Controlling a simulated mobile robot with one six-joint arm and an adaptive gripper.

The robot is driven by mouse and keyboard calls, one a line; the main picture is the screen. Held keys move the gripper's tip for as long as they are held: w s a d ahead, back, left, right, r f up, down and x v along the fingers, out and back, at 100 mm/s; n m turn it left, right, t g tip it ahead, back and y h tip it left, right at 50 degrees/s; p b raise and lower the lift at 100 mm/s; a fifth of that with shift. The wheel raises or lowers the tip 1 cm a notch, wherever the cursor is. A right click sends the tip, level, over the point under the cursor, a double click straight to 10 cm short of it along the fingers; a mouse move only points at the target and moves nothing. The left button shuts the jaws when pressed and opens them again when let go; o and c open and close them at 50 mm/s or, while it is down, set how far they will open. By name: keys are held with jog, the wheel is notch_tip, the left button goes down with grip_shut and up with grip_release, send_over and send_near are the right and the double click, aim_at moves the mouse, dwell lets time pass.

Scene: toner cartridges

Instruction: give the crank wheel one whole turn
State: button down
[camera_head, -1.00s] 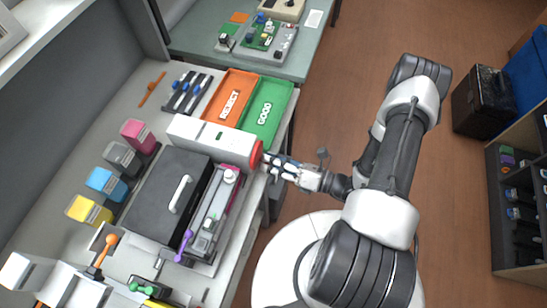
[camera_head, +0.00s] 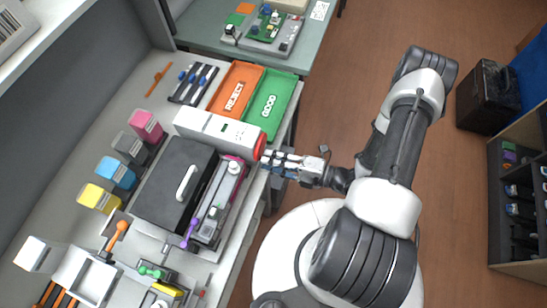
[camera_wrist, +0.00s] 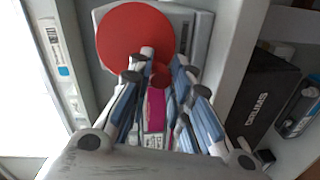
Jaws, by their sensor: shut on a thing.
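The crank wheel is a red disc on the end of a white housing (camera_head: 205,126). In the head view the crank wheel (camera_head: 260,146) shows nearly edge-on; in the wrist view the crank wheel (camera_wrist: 128,32) faces me. Its red handle (camera_wrist: 160,76) sticks out toward me, low and right of the wheel's centre. My gripper (camera_head: 268,160) is at the wheel's front, and in the wrist view my gripper (camera_wrist: 160,68) has its fingers closed around the handle. The fingers hide part of the handle and the wheel's lower right edge.
An orange REJECT tray (camera_head: 234,91) and a green GOOD tray (camera_head: 268,105) lie behind the housing. A black box (camera_head: 172,185) with a white handle stands to the left. In the wrist view, a dark DRUMS bin (camera_wrist: 262,95) is on the right. Floor is open beyond the bench edge.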

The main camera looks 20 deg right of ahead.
jog(key=shift+s+a+r+m+g+y+p, duration=0.1)
jog(key=shift+r+m+p, duration=0.15)
jog(key=shift+m, duration=0.8)
jog(key=shift+s+a+r+m+g+y+p, duration=0.1)
jog(key=shift+s+r+m+p, duration=0.2)
jog(key=shift+m, duration=0.7)
jog(key=shift+w+a+r+m+g+y+p, duration=0.1)
jog(key=shift+r+m, duration=0.25)
jog(key=shift+m, duration=0.7)
jog(key=c, duration=1.4)
grip_release()
jog(key=shift+c, duration=0.2)
jog(key=shift+d, duration=0.1)
jog(key=v, duration=1.2)
